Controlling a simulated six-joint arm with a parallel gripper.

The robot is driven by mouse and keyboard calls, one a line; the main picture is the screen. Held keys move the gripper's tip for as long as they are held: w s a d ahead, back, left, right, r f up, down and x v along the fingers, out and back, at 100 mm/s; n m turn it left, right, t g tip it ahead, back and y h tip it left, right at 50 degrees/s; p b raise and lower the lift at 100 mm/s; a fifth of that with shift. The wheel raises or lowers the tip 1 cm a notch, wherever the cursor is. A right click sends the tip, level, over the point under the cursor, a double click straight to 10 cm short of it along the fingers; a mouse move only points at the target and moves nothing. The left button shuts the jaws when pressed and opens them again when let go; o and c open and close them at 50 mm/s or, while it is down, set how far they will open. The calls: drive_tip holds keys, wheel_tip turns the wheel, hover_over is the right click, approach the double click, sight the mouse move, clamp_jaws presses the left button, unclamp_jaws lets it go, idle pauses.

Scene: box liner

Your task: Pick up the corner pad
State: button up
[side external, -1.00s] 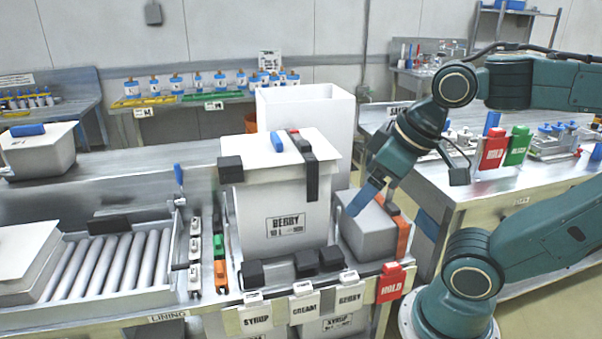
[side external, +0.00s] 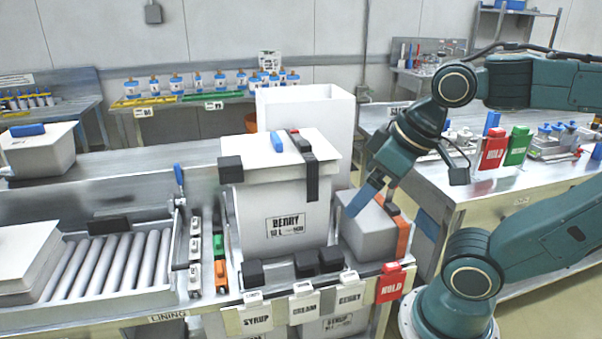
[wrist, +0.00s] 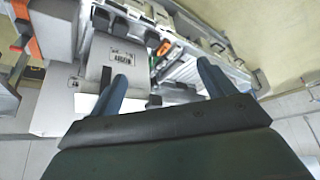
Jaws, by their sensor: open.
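Several black blocks that look like corner pads are in the side view. One black pad (side external: 230,170) sits at the left front corner of the white BERRY box (side external: 270,215). Others lie in a row at its foot: a left pad (side external: 252,272), a middle pad (side external: 306,263) and a right pad (side external: 330,258). My gripper (side external: 362,200) is right of the box, above a grey box, apart from the pads. In the wrist view, my gripper (wrist: 165,85) has its two blue fingers spread with nothing held between them. Which pad is meant, I cannot tell.
The grey box (side external: 368,235) with an orange strap stands beneath my fingers. A red HOLD sign (side external: 390,283) is at the bench's front right. A tall white box (side external: 315,110) stands behind. Green and orange clips (side external: 220,272) and a roller conveyor (side external: 115,265) lie left.

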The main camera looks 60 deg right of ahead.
drive_tip(key=w+r+n+y, duration=0.15)
drive_tip(key=w+r, duration=0.35)
drive_tip(key=w, duration=0.5)
drive_tip(key=w+r+n+y, duration=0.1)
drive_tip(key=w+r+n, duration=0.3)
drive_tip(key=w, duration=0.6)
drive_tip(key=w+d+f+n+y, duration=0.1)
drive_tip(key=w+d+f, duration=0.1)
drive_tip(key=w+d, duration=0.5)
drive_tip(key=w+d+f+n+g, duration=0.1)
drive_tip(key=w+d+f+n, duration=0.1)
drive_tip(key=w+d, duration=0.4)
drive_tip(key=shift+w+d+f+y, duration=0.35)
drive_tip(key=shift+d, duration=0.75)
drive_tip(key=shift+f+n, duration=0.1)
drive_tip(key=shift+n, duration=0.15)
approach(231, 169)
drive_tip(key=w, duration=0.2)
drive_tip(key=w+d+f, duration=0.1)
drive_tip(key=shift+w, duration=0.1)
drive_tip(key=shift+w+a+f, duration=0.1)
drive_tip(key=shift+w+f, duration=0.05)
drive_tip(key=shift+f, duration=0.3)
